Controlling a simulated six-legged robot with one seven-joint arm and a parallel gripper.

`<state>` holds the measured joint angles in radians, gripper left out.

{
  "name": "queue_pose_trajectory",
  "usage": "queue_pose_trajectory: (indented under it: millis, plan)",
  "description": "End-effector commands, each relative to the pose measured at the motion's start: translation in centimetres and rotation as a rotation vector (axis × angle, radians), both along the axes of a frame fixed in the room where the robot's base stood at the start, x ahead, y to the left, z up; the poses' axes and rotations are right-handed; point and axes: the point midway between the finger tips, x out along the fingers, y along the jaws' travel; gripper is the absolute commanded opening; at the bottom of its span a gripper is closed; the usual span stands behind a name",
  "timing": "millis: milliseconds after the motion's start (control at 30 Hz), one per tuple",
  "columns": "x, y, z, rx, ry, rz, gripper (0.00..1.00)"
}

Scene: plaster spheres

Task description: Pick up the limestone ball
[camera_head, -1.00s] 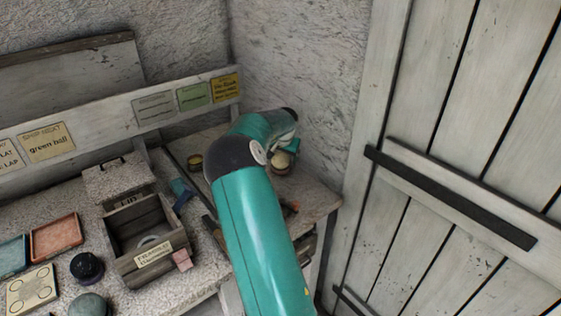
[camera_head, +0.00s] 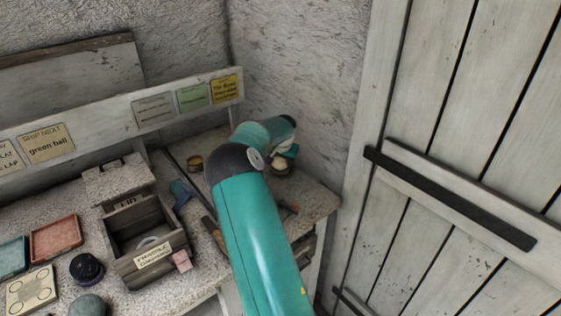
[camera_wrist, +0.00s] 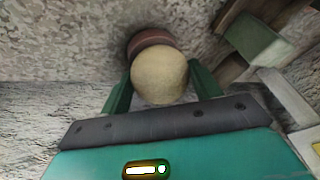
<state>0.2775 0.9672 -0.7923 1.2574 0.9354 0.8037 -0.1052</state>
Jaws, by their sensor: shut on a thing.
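The limestone ball (camera_wrist: 159,76) is a pale cream sphere in the middle of the wrist view. My gripper (camera_wrist: 159,85) has its green fingers on both sides of the ball, shut on it. A reddish-brown round thing (camera_wrist: 152,40) shows just behind the ball; I cannot tell whether the ball touches it. In the head view the ball (camera_head: 280,165) is a small pale shape at the end of my teal arm, near the right end of the bench. My gripper (camera_head: 284,153) is small and partly hidden there.
A wooden box (camera_head: 148,238) with a label stands on the bench, left of my arm. A small brass-coloured round thing (camera_head: 195,163) lies left of my elbow. Red (camera_head: 55,238) and teal trays lie far left. The rough wall and plank door (camera_head: 470,120) stand close on the right.

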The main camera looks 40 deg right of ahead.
Motion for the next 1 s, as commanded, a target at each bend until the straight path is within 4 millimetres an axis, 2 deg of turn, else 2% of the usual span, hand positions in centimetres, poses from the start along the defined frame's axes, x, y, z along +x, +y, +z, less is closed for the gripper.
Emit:
queue_pose_trajectory:
  millis: [267, 433, 700, 1000]
  plan:
    - [0.1, -0.1, 1.7, -0.002, -0.003, 0.000, 0.27]
    - [-0.5, 0.4, 4.2, -0.001, -0.006, -0.001, 0.27]
    - [-4.1, 3.1, 9.5, 0.000, -0.007, 0.000, 0.27]
    - [-8.9, 6.6, 11.9, 0.001, -0.004, 0.001, 0.27]
